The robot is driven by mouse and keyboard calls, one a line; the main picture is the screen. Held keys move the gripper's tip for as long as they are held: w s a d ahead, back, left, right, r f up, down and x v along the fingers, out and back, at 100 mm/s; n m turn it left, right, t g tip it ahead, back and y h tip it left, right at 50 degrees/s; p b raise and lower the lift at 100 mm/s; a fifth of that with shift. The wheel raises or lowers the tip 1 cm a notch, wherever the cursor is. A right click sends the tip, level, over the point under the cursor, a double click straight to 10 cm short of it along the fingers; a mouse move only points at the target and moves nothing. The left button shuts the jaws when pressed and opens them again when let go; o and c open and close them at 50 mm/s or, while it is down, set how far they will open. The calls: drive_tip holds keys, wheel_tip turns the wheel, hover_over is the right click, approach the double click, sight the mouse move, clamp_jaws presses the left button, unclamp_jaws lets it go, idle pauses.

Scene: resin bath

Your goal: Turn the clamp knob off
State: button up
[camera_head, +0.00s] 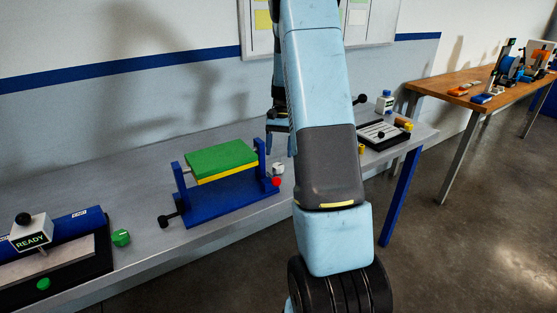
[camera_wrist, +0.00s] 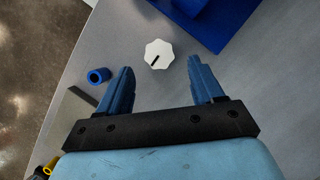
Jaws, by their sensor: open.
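A white knob (camera_wrist: 159,54) with scalloped edges and a black pointer mark lies below my gripper in the wrist view. Its mark runs slantwise, from lower left to upper right. In the head view a small white knob (camera_head: 278,169) shows on the bench, right of the blue fixture. My gripper (camera_wrist: 160,67) is open and empty, with one finger to each side of the knob in the picture; the fingers do not appear to touch it. In the head view my gripper (camera_head: 279,144) hangs above the bench, partly hidden behind my arm.
A blue ring (camera_wrist: 98,75) lies left of the knob. A READY sign (camera_head: 31,242) stands far left. A black tray (camera_head: 384,134) sits further right.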

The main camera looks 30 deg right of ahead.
drive_tip(key=v, duration=0.9)
drive_tip(key=s+a+r+n+t+h, duration=0.2)
drive_tip(key=s+a+r+n+t, duration=0.2)
drive_tip(key=s+a+r, duration=0.85)
drive_tip(key=s+a+n+t, duration=0.2)
drive_tip(key=s+a, duration=0.2)
drive_tip(key=s, duration=0.5)
drive_tip(key=s+a+r+n+t+h, duration=0.1)
drive_tip(key=s+a+n+t, duration=0.1)
drive_tip(key=s+a, duration=0.3)
drive_tip(key=shift+s+r+t, duration=0.35)
drive_tip(key=shift+s+t, duration=0.15)
drive_tip(key=shift+s, duration=1.35)
